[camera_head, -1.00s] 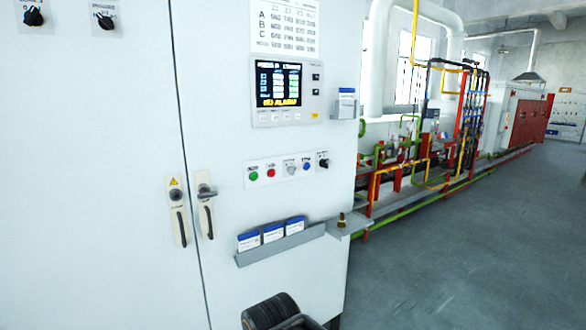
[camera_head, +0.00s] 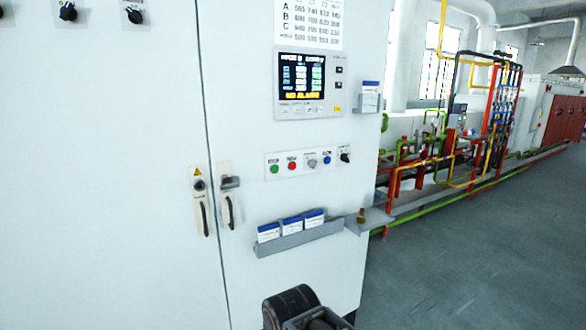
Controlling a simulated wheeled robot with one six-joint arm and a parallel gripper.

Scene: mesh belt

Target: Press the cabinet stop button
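The white cabinet (camera_head: 120,220) fills the left and middle of the head view. Its button strip (camera_head: 308,162) carries a green button (camera_head: 275,169), a red button (camera_head: 292,166), a grey knob (camera_head: 312,163), a blue button (camera_head: 327,160) and a black selector (camera_head: 345,157). The labels above them are too small to read. A lit display (camera_head: 301,77) sits above the strip. Part of my arm, dark and rounded, shows at the bottom edge, below the strip. My gripper's fingertips are not visible.
A narrow shelf (camera_head: 300,242) with several blue-and-white boxes (camera_head: 292,226) juts out below the buttons. A small ledge holds a brass piece (camera_head: 361,216). Another box (camera_head: 368,97) hangs at the cabinet's right edge. Door handles (camera_head: 228,208) are at left. Open grey floor (camera_head: 480,260) lies to the right, beside coloured pipework (camera_head: 455,150).

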